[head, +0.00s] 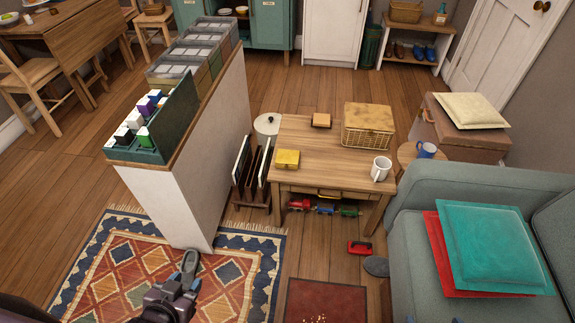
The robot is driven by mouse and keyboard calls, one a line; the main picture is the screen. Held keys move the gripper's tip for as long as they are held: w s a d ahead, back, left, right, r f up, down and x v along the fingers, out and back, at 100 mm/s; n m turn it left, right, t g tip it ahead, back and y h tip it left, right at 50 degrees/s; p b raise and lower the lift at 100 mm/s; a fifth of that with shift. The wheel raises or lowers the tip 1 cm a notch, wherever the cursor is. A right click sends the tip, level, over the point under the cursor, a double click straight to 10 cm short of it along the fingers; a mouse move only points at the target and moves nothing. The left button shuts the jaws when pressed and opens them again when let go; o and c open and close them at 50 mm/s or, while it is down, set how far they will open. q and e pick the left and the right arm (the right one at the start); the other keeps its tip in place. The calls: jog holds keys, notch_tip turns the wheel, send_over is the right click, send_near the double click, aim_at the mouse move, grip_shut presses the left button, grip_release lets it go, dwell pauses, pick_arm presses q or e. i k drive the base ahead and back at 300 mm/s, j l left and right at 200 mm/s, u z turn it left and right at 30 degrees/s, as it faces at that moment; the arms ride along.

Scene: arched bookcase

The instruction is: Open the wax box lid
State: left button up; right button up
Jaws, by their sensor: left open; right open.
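No box in the head view is marked as the wax box, and I cannot tell which one it is. A small yellow box (287,159) sits shut at the left front of the wooden coffee table (335,150). A small orange-brown box (321,120) lies at the table's back edge. My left gripper (188,264) is open and empty at the bottom left, over the patterned rug, well apart from the table and both boxes. My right gripper is not in view.
A wicker basket (367,126) and a white mug (381,168) stand on the table's right side. A white divider (190,180) topped with sample boxes rises left of the table. A teal sofa (415,245) stands right. A red toy (360,248) lies on the floor.

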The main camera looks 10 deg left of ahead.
aim_at(283, 157)
jog(key=i+j, duration=0.15)
jog(key=j, duration=0.2)
jog(key=i+j, duration=0.1)
jog(key=j, duration=0.25)
jog(key=i+j, duration=0.15)
jog(key=j, duration=0.2)
jog(key=i+j, duration=0.15)
jog(key=j, duration=0.2)
jog(key=i+j, duration=0.15)
jog(key=j, duration=0.2)
